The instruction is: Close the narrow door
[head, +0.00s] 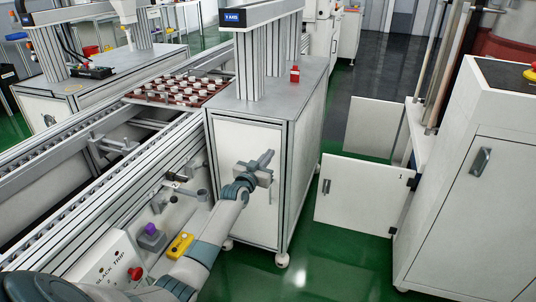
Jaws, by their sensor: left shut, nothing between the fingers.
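A white door panel (365,191) stands swung out from the cabinet at right. It has a dark handle (326,187) at its left edge and dark hinges at its right edge. A second pale panel (372,128) stands behind it, partly hidden. I cannot tell for sure which panel is the narrow door. My left gripper (266,158) is shut and empty, in front of the white front panel (237,140) of the middle cabinet, left of the swung-out door and apart from it. It hides part of that front panel. My right gripper is not in view.
The white cabinet (475,210) at right has a closed door with a handle (480,160). Green floor (330,255) is free between the cabinets. A conveyor (95,195) runs at left, with a red tray of pots (131,95). A red object (295,74) stands on the middle cabinet.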

